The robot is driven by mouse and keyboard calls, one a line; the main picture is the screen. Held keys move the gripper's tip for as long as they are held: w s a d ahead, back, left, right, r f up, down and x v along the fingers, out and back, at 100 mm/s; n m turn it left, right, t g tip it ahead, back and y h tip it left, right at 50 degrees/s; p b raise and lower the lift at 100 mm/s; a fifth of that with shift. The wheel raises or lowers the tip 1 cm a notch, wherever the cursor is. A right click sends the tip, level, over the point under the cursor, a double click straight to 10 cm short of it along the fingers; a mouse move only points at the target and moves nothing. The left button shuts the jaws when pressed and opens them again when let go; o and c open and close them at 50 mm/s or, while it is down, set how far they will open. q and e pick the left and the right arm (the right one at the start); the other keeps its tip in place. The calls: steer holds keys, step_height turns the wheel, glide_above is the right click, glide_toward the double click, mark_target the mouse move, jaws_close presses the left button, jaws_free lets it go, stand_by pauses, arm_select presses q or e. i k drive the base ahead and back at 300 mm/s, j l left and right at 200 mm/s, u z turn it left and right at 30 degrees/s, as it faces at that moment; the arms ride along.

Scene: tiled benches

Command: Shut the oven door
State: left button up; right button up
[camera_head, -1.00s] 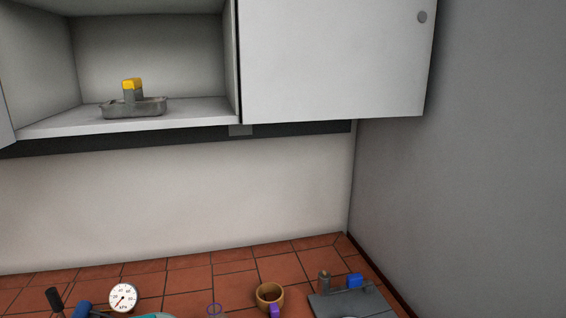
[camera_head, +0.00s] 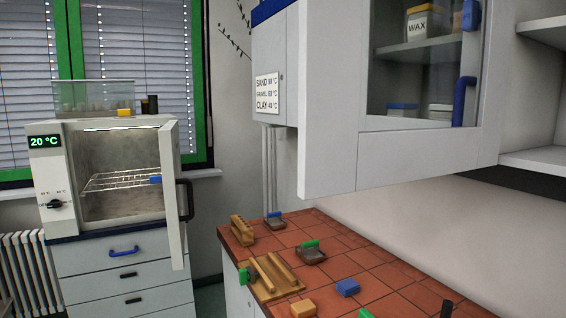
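The oven (camera_head: 52,170) stands at the left on a drawer cabinet, and its display reads 20 °C. Its door (camera_head: 170,190) is hinged at the right side and stands wide open toward me, with a black handle (camera_head: 186,199) on it. Inside the lit chamber is a wire rack (camera_head: 122,180); a small blue item (camera_head: 155,180) shows at the rack's right end. No gripper is in view.
A red tiled bench (camera_head: 385,283) at the lower right carries small trays, wooden pieces and coloured blocks. White wall cabinets (camera_head: 425,148) hang above it. A drawer cabinet (camera_head: 125,272) is below the oven, and a radiator (camera_head: 25,268) is at the far left.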

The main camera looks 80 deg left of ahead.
mark_target(172, 182)
steer(key=u, duration=3.55)
steer(key=i+j+z, duration=0.1)
steer(key=i, duration=0.45)
